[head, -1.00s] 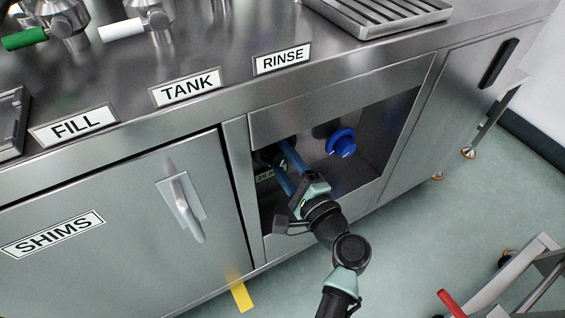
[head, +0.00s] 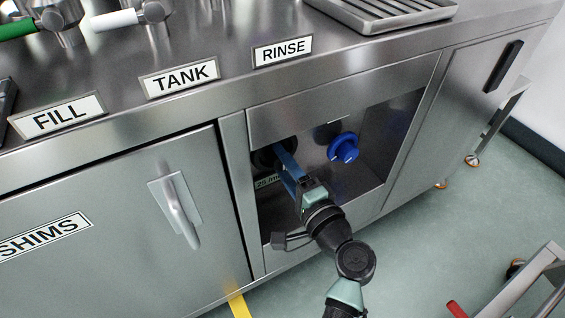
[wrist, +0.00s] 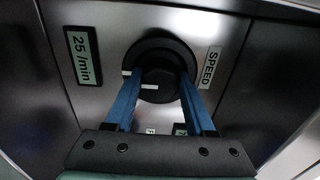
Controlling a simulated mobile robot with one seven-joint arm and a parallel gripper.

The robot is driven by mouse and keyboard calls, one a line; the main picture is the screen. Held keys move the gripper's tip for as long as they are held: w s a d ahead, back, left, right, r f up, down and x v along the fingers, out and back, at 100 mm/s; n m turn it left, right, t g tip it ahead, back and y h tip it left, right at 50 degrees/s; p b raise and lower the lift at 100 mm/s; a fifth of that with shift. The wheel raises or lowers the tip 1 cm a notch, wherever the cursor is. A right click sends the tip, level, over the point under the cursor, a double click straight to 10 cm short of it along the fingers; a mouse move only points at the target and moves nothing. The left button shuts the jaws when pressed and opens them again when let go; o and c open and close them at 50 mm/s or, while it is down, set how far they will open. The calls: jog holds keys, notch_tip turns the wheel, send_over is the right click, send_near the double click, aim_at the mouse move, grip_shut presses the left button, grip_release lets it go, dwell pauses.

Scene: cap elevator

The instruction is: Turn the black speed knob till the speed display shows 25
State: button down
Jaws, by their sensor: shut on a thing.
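The black speed knob (wrist: 158,84) sits between the two blue fingers of my gripper (wrist: 158,92) in the wrist view, and the fingers are shut on its sides. In the head view the knob (head: 264,158) is partly hidden behind my gripper (head: 282,165), which reaches into the open recess of the steel cabinet. The speed display (wrist: 82,57) reads "25 /min" in the wrist view, at the left of the knob. In the head view the display (head: 267,182) is partly covered. A "SPEED" label (wrist: 209,67) is at the right of the knob.
A blue knob (head: 343,147) is in the same recess, to the right of my gripper. The recess has steel edges around it. A door handle (head: 176,208) is at the left. A cart (head: 525,290) stands on the floor at the lower right.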

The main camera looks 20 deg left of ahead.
jog(key=shift+c, duration=1.2)
grip_release()
jog(key=shift+d, duration=0.1)
jog(key=p+v, duration=0.4)
jog(key=v, duration=0.9)
jog(key=shift+p, duration=0.4)
